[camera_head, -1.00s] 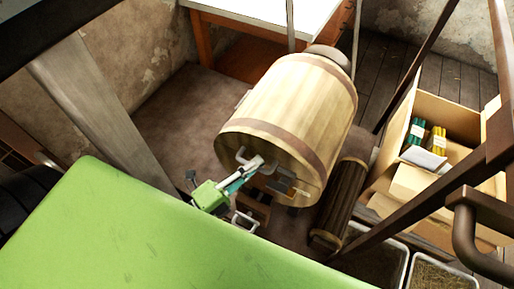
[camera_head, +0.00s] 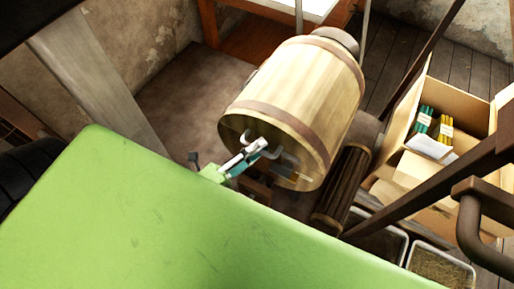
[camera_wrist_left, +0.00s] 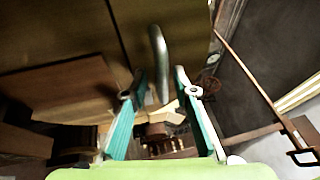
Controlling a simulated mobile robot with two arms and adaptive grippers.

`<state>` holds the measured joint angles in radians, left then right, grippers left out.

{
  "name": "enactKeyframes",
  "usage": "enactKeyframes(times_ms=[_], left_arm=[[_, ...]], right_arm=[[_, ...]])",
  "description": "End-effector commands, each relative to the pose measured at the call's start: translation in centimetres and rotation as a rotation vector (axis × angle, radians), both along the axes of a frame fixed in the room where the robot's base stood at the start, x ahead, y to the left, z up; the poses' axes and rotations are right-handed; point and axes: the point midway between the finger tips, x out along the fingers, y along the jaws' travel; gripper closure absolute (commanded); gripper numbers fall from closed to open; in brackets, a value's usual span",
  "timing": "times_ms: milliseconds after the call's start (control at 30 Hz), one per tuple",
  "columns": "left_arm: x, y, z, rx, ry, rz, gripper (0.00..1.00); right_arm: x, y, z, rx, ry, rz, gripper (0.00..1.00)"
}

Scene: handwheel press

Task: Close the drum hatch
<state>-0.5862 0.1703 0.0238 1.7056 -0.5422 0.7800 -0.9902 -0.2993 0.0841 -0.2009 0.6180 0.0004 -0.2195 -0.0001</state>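The wooden drum (camera_head: 295,105) lies tilted in the middle of the head view, with dark bands around it. Its near end faces me and carries bent metal handles (camera_head: 286,160). My left gripper (camera_head: 258,150) is at this near end, covering part of it. In the left wrist view, its two teal fingers (camera_wrist_left: 158,82) stand apart, with a grey metal handle (camera_wrist_left: 158,52) between or just beyond their tips; I cannot tell if they touch it. Dark wooden panels with a seam lie behind the handle. The hatch's exact edge and angle are unclear. My right gripper is not in view.
A cardboard box (camera_head: 465,118) with green and yellow bundles stands to the right. A dark roller (camera_head: 343,188) lies beside the drum. Brown metal bars cross the right side. A table (camera_head: 265,38) stands behind. A large green surface covers the lower left.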

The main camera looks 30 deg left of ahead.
Motion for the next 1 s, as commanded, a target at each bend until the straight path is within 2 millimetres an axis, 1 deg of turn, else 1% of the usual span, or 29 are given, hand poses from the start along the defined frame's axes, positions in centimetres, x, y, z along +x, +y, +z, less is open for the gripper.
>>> enactKeyframes(times_ms=[167,400,600,800,1000], left_arm=[[-1.8,0.9,-0.5,0.001,0.005,0.000,0.74],[-6.3,3.3,-1.4,0.002,0.007,0.001,0.74],[-9.2,4.9,-2.0,0.002,0.004,0.000,0.74],[-10.4,5.5,-2.1,0.001,0.003,0.001,0.74],[-10.4,5.6,-2.1,0.001,0.002,0.001,0.74]], right_arm=[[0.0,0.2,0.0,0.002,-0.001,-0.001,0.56],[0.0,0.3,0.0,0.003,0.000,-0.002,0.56],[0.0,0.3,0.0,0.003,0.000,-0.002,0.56],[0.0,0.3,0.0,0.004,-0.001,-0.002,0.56],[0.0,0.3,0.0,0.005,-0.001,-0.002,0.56]])
